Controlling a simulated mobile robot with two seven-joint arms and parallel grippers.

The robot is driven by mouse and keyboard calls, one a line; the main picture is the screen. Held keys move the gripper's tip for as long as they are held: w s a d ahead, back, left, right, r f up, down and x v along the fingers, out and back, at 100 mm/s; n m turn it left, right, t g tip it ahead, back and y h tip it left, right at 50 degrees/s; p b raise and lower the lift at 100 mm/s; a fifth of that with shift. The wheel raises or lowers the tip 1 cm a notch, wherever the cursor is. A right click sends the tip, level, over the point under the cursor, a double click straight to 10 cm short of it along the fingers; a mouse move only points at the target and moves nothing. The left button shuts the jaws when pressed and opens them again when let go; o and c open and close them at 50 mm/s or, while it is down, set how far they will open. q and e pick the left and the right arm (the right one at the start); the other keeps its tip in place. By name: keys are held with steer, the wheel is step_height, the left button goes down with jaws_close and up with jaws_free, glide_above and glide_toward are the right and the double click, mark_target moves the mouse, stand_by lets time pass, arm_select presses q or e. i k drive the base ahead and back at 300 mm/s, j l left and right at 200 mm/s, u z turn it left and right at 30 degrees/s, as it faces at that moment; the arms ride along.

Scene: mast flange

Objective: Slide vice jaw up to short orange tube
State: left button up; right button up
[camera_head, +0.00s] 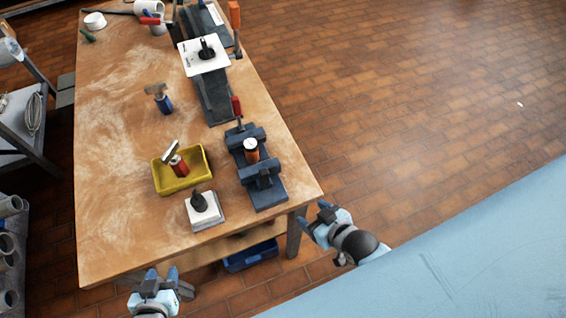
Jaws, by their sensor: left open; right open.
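A dark blue-grey vice (267,194) lies along the right edge of the wooden table. Its movable jaw (262,173) is on the near side of a short orange tube (251,152) with a white top, which stands upright between the jaws. Whether the near jaw touches the tube is hard to tell from this angle. My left gripper (162,273) is open and empty at the table's near edge, at bottom left. My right gripper (315,218) is open and empty, off the table's near right corner, to the lower right of the vice.
A yellow tray (159,180) holds a red-handled tool (178,165). A white block with a black knob (206,218) stands near the front edge. A blue-handled tool (163,103) stands further back. A white plate (190,62) and clamps sit at the far right. The table's left side is mostly clear.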

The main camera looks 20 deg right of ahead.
mark_target(260, 172)
steer(key=l+u, duration=0.15)
steer(key=l, duration=0.3)
steer(key=k+l+u, duration=0.2)
steer(key=l, duration=0.25)
steer(key=l+u, duration=0.15)
steer(key=l, duration=0.35)
